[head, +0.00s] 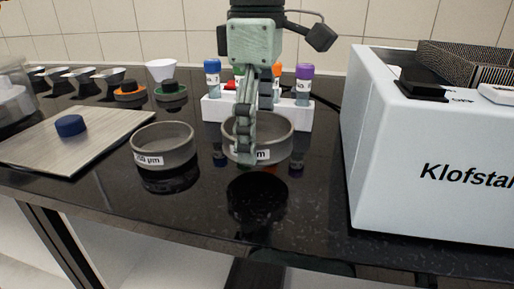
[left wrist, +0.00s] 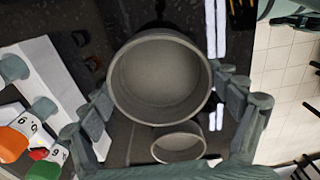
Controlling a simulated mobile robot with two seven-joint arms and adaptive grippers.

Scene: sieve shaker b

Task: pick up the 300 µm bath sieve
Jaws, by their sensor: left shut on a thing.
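A grey round bath sieve (head: 276,149) hangs a little above the black counter, its dark reflection apart below it. Its label is mostly covered by a finger, and only an "m" shows. My left gripper (head: 246,145) points down over this sieve and is shut on it. In the left wrist view, the same sieve (left wrist: 158,78) sits between the two fingers, open side facing the camera and empty. A second grey sieve (head: 165,145) stands on the counter to the left; its label ends in "µm", and the number is hard to read. My right gripper is not in view.
A white rack (head: 305,118) with capped vials stands close behind the held sieve. A large white machine (head: 425,165) blocks the right. A board (head: 85,150) with a blue cap (head: 70,125) lies left. Several small dishes stand at the back left.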

